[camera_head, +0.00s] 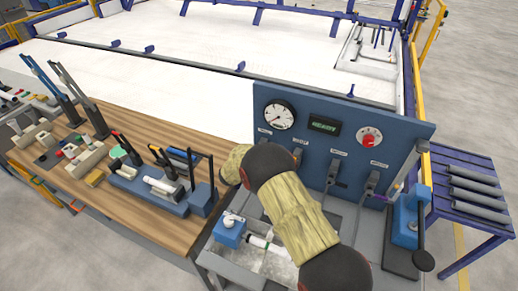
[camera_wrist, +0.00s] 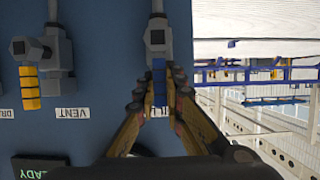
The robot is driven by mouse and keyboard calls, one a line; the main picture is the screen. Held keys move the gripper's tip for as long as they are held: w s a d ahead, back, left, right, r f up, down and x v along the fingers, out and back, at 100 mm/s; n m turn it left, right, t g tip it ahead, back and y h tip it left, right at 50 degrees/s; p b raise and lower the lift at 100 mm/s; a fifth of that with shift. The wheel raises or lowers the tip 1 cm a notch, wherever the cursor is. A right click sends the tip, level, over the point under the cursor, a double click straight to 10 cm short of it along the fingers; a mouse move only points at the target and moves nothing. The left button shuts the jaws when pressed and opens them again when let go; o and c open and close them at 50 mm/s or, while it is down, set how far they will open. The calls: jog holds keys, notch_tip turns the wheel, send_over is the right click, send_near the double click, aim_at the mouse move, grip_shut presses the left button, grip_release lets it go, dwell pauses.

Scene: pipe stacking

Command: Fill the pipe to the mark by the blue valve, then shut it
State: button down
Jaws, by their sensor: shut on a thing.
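In the wrist view, which is upside down, my gripper (camera_wrist: 158,98) is shut on the blue handle (camera_wrist: 158,76) of the fill valve. The valve's grey body (camera_wrist: 156,38) is on the blue panel (camera_wrist: 90,130). The fingers partly cover its label. In the head view my arm hides the gripper and this valve. A white pipe piece (camera_head: 262,242) lies in the test bench beside a blue block (camera_head: 230,230), partly behind my arm. I cannot make out a water level or mark.
The vent valve (camera_wrist: 52,50) has a yellow handle, close to my gripper. The panel carries a round gauge (camera_head: 279,115), a green-lit display (camera_head: 324,125) and a red knob (camera_head: 369,137). A wooden table (camera_head: 150,210) with tools stands left; grey pipes (camera_head: 475,198) lie on a blue rack right.

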jog(key=shift+f, duration=0.1)
dwell(0.3)
jog(key=c, duration=1.8)
grip_release()
jog(key=shift+c, duration=0.2)
jog(key=v, duration=1.2)
jog(key=shift+a, duration=0.15)
